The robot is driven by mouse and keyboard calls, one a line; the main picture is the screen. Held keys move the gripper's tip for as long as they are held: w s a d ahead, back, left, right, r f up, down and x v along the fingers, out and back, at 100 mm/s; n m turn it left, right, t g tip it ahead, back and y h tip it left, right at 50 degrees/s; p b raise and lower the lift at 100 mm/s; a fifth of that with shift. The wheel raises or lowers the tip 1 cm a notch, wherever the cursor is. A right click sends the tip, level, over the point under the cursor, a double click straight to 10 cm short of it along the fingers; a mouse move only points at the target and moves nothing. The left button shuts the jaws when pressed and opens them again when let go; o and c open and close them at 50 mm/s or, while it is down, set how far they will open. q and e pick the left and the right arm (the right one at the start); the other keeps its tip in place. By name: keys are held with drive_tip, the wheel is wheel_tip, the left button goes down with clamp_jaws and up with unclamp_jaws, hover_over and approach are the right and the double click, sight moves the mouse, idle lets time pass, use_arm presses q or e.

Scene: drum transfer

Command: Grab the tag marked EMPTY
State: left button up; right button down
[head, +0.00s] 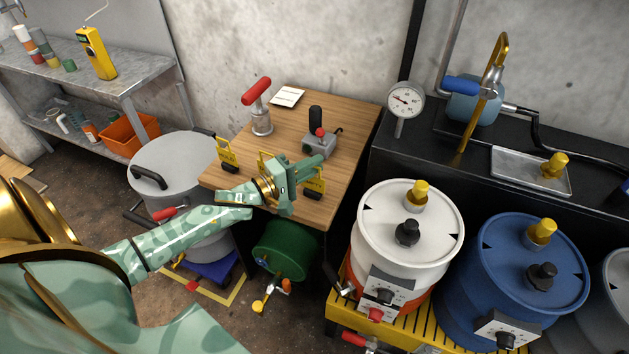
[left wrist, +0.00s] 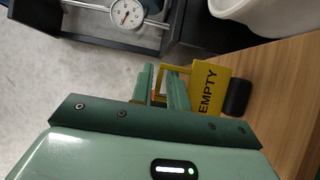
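The yellow tag marked EMPTY (left wrist: 208,88) is in the left wrist view, just ahead and to the right of my left gripper's fingers. Its thin yellow frame reaches toward the gap between them, and a black foot sits at its far side. In the head view a yellow tag (head: 316,181) stands at the table's front right edge, its lettering too small to read. My left gripper (head: 312,165) is right beside it; in the wrist view the fingers (left wrist: 161,88) show a narrow gap and look open. Whether they touch the frame is unclear. My right gripper is out of view.
Two more yellow tags stand on the wooden table (head: 350,130), one farther left (head: 227,155) and one partly behind my left gripper. A red-handled tool (head: 261,118) and a grey device (head: 319,146) are behind. White (head: 440,235) and blue (head: 515,290) drums stand right.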

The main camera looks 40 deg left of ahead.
use_arm(q)
drive_tip(key=shift+w, duration=0.2)
clamp_jaws()
